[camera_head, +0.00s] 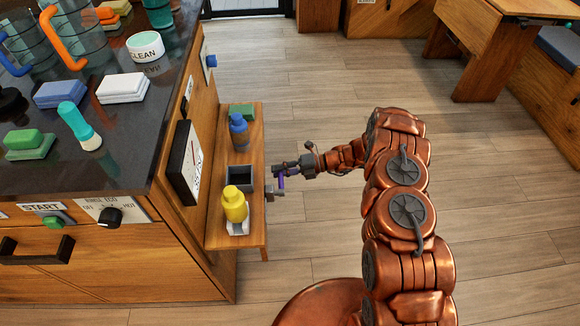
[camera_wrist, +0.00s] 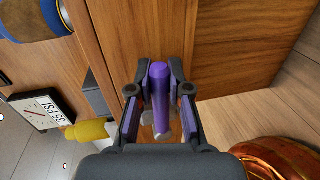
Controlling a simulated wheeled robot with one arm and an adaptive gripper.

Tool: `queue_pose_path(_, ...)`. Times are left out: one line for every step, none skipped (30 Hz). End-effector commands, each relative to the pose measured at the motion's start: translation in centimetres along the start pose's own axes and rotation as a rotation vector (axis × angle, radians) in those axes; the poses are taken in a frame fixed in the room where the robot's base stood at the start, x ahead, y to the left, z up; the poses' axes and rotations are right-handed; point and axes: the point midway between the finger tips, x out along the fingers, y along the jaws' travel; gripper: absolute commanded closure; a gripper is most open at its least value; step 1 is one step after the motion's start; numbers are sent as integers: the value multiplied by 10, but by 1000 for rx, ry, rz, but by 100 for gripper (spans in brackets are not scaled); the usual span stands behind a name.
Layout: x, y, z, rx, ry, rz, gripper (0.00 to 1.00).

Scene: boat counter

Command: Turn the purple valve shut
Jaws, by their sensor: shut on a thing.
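The purple valve (camera_head: 281,178) sits at the right edge of the low wooden shelf, on the counter's side. In the wrist view its purple handle (camera_wrist: 160,98) runs lengthwise between my two fingers. My gripper (camera_head: 284,172) is shut on this handle, with a dark fingertip on each side of it; it also fills the middle of the wrist view (camera_wrist: 160,85). The valve's base is mostly hidden behind the handle and fingers.
The wooden shelf (camera_head: 251,165) holds a yellow bottle (camera_head: 234,204), a dark square container (camera_head: 239,178), a blue bottle (camera_head: 239,131) and a green sponge (camera_head: 242,111). A gauge (camera_head: 185,165) is on the counter side.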

Motion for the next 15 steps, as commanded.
queue_pose_path(2,0,0,3,1,-1,100)
queue_pose_path(2,0,0,4,3,-1,100)
queue_pose_path(3,0,0,6,4,-1,100)
queue_pose_path(3,0,0,7,5,-1,100)
queue_pose_path(3,0,0,7,5,-1,100)
queue_pose_path(3,0,0,8,5,-1,100)
queue_pose_path(3,0,0,8,5,-1,100)
queue_pose_path(3,0,0,8,5,-1,100)
queue_pose_path(3,0,0,7,5,-1,100)
queue_pose_path(3,0,0,7,5,-1,100)
queue_pose_path(3,0,0,7,5,-1,100)
queue_pose_path(3,0,0,7,5,-1,100)
queue_pose_path(3,0,0,7,5,-2,100)
queue_pose_path(3,0,0,7,5,-2,80)
queue_pose_path(3,-1,0,7,4,-2,76)
